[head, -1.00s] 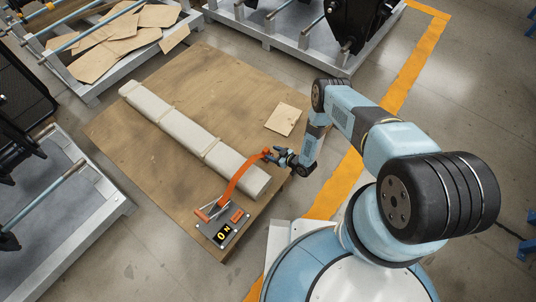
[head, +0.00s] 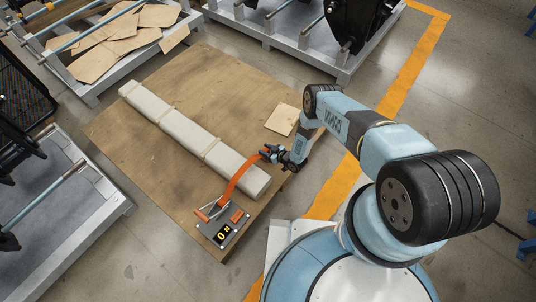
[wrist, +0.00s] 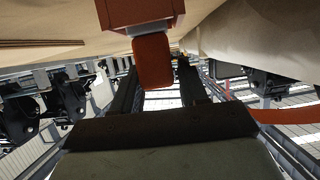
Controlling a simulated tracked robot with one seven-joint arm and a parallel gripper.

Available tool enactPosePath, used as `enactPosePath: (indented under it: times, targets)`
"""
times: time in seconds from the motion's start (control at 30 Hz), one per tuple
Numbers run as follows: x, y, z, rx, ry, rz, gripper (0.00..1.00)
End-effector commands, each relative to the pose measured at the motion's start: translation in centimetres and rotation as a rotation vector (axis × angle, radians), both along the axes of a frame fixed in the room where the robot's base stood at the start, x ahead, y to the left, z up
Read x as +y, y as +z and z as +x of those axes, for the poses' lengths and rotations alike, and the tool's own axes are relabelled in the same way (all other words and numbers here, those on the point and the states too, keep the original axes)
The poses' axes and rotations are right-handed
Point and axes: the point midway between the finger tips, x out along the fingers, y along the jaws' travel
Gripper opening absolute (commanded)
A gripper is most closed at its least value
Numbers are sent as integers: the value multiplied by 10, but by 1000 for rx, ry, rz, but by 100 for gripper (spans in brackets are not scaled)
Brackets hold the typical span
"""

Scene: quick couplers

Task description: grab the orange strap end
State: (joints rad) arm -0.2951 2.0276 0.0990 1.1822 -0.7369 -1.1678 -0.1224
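The orange strap (head: 236,180) runs from a metal ratchet buckle (head: 211,211) up over the near end of a long beige wrapped bundle (head: 185,130). Its free end is largely covered by my gripper (head: 267,152) in the head view. In the wrist view, the rounded orange strap end (wrist: 152,62) sits between the two dark fingers of my gripper (wrist: 158,82), below a red block-like piece (wrist: 140,12). The fingers stand apart, and I see a gap at the right finger. Contact at the left finger is unclear.
The bundle lies on a wooden board (head: 130,150). A dark plate with yellow marks (head: 222,233) is at the board's near corner, and a tan card (head: 282,119) lies at its right. Metal racks (head: 85,215) stand around. The board's left part is clear.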

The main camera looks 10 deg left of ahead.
Motion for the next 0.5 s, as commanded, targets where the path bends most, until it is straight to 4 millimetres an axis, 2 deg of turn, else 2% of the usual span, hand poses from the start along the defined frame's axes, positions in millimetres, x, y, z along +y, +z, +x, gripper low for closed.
enactPosePath:
  times: [0.03,0.4,0.5]
  targets:
    - [0,0,0,0,0,0,38]
    - [0,0,0,0,0,0,4]
    - [0,0,0,0,0,0,4]
